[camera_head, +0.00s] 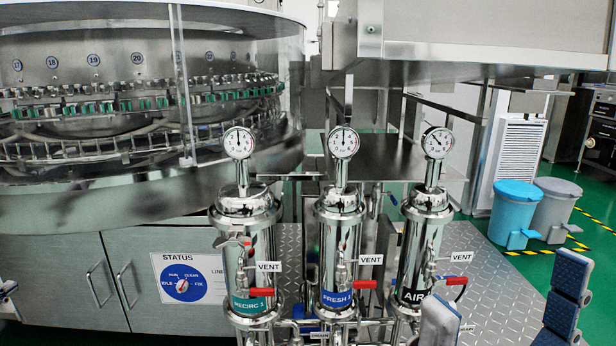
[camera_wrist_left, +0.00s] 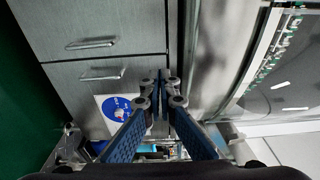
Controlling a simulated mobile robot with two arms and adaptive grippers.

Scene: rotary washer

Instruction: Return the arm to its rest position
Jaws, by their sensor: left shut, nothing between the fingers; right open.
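My left gripper (camera_wrist_left: 160,88) shows in the left wrist view with its two blue-padded fingers together at the tips and nothing between them. In the head view only a small part of it (camera_head: 6,290) shows at the far left edge, left of the cabinet. My right gripper (camera_head: 506,292) is at the bottom right of the head view, its two fingers wide apart and empty. Its left finger is in front of the AIR filter housing (camera_head: 420,250). The rest of both arms is out of the head view.
The round washer (camera_head: 140,190) stands above a grey cabinet (camera_head: 90,245) with a STATUS dial (camera_head: 183,284); the dial also shows in the left wrist view (camera_wrist_left: 121,108). RECIRC (camera_head: 248,250) and FRESH (camera_head: 338,250) housings carry gauges and red valve handles. Blue (camera_head: 515,208) and grey (camera_head: 553,212) bins stand right.

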